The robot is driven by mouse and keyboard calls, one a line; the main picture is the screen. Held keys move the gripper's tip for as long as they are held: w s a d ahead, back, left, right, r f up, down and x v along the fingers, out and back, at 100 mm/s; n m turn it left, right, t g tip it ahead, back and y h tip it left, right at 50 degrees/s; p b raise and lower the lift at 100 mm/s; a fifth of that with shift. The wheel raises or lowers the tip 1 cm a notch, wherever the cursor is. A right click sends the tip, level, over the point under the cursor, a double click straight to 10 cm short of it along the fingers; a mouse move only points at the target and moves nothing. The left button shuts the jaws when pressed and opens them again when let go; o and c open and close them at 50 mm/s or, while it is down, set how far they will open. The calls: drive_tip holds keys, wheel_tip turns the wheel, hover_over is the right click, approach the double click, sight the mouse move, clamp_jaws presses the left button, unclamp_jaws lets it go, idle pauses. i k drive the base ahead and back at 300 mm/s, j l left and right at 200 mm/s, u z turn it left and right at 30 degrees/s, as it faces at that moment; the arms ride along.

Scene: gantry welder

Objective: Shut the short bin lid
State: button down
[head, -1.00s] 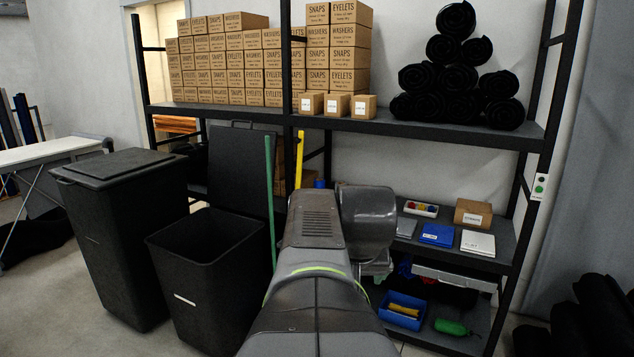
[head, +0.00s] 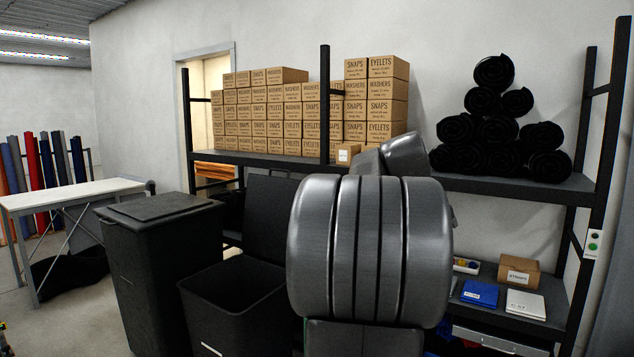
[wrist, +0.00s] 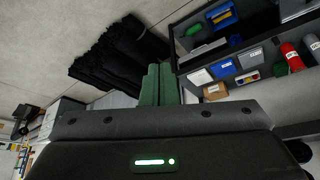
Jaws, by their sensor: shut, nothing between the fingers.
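The short bin (head: 235,312) is black and open at the top, in the lower middle-left of the head view. Its lid (head: 268,212) stands upright at the bin's back edge. My arm covers the bin's right side and part of the lid's right edge. My gripper (wrist: 158,80) shows in the wrist view as two green fingers lying together, shut and empty. It points toward the floor and the shelf, and neither the bin nor its lid shows there. In the head view the gripper is hidden behind my arm.
A taller black bin (head: 160,265) with its lid shut stands left of the short bin. A black shelf rack (head: 545,184) with boxes and rolls stands behind. A white table (head: 75,193) stands at far left.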

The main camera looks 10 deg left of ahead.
sight(268, 201)
drive_tip(key=i+u, duration=0.2)
drive_tip(key=u, duration=0.2)
drive_tip(key=i+l+u, duration=0.1)
drive_tip(key=i+u, duration=0.15)
drive_tip(key=u, duration=0.15)
drive_tip(key=i+l+u, duration=0.25)
drive_tip(key=i+l, duration=0.4)
drive_tip(key=i, duration=0.15)
drive_tip(key=i+l+u, duration=0.3)
drive_tip(key=i+l, duration=1.4)
drive_tip(key=l, duration=0.2)
